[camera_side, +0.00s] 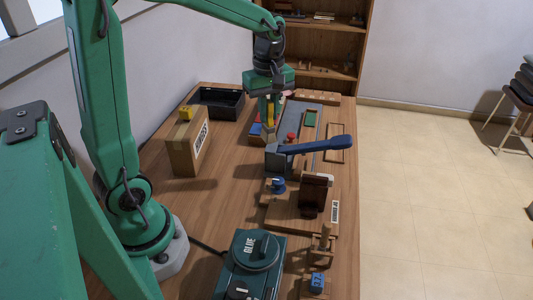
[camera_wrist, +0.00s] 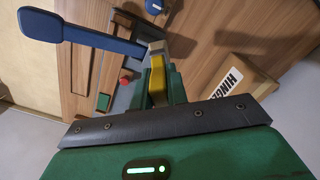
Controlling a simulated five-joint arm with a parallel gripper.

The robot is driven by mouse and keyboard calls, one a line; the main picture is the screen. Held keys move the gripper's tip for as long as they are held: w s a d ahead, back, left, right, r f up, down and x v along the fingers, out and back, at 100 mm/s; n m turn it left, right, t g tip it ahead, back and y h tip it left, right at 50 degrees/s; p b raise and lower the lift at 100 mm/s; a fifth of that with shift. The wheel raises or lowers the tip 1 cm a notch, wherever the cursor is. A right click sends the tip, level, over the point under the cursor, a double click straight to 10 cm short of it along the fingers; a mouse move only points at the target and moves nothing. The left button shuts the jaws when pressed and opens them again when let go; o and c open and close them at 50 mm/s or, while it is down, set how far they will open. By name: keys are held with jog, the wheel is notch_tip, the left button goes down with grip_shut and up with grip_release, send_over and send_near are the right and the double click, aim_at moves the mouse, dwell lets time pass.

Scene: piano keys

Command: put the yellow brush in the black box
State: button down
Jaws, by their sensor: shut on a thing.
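My gripper (camera_side: 270,117) is shut on a narrow yellow object, which I take for the yellow brush (camera_side: 271,108), and holds it upright above the table. In the wrist view the yellow brush (camera_wrist: 157,80) shows between the green fingers of my gripper (camera_wrist: 160,88). Its lower end is hard to make out. The black box (camera_side: 231,105) is an open dark tray at the back left of the table, to the left of my gripper and apart from it. I cannot make the black box out surely in the wrist view.
A grey block with a blue handle (camera_side: 318,145) is close in front. The table between carton and blue handle is clear.

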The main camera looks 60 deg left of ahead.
jog(key=w+a+n, duration=0.2)
jog(key=a+n, duration=0.1)
jog(key=a, duration=0.6)
jog(key=w+a+f+n, duration=0.1)
jog(key=a+n, duration=0.2)
jog(key=a, duration=0.7)
jog(key=w+a+n, duration=0.2)
jog(key=a+n, duration=0.2)
jog(key=a, duration=0.6)
jog(key=shift+w+f, duration=0.3)
jog(key=shift+f, duration=0.1)
jog(key=s+a+f, duration=0.4)
jog(key=a+f, duration=0.3)
jog(key=a, duration=0.4)
jog(key=shift+d+f, duration=0.1)
jog(key=shift+f, duration=1.9)
jog(key=shift+f, duration=0.1)
